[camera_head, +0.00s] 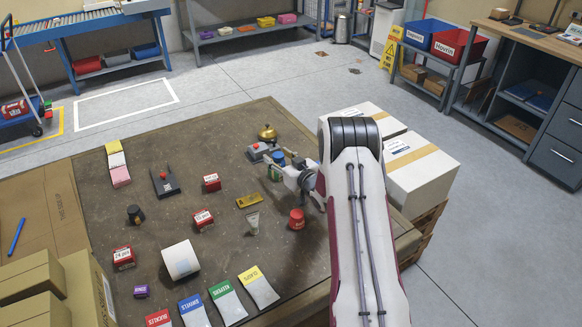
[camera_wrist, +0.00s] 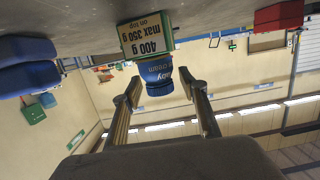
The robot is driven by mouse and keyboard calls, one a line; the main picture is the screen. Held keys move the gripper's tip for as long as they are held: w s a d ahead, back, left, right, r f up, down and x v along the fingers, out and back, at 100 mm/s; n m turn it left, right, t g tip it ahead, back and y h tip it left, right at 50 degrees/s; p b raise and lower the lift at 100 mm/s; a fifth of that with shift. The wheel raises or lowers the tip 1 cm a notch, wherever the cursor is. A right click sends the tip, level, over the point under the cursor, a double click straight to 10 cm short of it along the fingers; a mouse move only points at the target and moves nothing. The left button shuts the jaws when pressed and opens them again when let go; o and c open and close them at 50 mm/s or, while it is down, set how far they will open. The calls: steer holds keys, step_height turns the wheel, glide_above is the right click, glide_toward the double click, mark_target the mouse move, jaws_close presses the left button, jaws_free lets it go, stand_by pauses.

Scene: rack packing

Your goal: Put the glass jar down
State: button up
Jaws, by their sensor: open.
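In the wrist view, which is upside down, a blue jar (camera_wrist: 156,82) printed with what looks like "Body cream" appears to be the glass jar. In the head view my gripper (camera_head: 287,174) is low over the table's right part, beside the small blue jar and green box, partly hidden by my arm.
A brass bell (camera_head: 266,132) is behind the gripper and a red jar (camera_head: 297,218) in front. A grey tube (camera_head: 253,223) and yellow packet (camera_head: 249,201) lie to the left. White cartons (camera_head: 420,168) stand to the right. Several small red boxes dot the table (camera_head: 150,245).

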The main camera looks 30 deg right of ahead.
steer(key=s+r, duration=0.2)
steer(key=s, duration=0.9)
steer(key=shift+s+d+r, duration=0.15)
steer(key=shift+s, duration=0.15)
stand_by(0.5)
steer(key=a+r+g+h, duration=0.2)
steer(key=a+r+g, duration=0.15)
steer(key=r, duration=0.75)
steer(key=s+a+r+g, duration=0.2)
steer(key=s+a+r, duration=0.4)
steer(key=s+r, duration=0.25)
steer(key=s+a+r+g, duration=0.1)
steer(key=s+a, duration=0.4)
steer(key=s, duration=0.5)
steer(key=s+a+r+g+y, duration=0.1)
steer(key=s+a+g, duration=0.1)
steer(key=s+a, duration=0.4)
steer(key=s+a+r+g, duration=0.1)
steer(key=s+a, duration=0.4)
steer(key=s, duration=0.9)
steer(key=shift+s+a+g+y, duration=0.15)
steer(key=shift+s+g+y, duration=0.05)
steer(key=shift+g+y, duration=0.2)
steer(key=shift+r, duration=0.1)
stand_by(0.6)
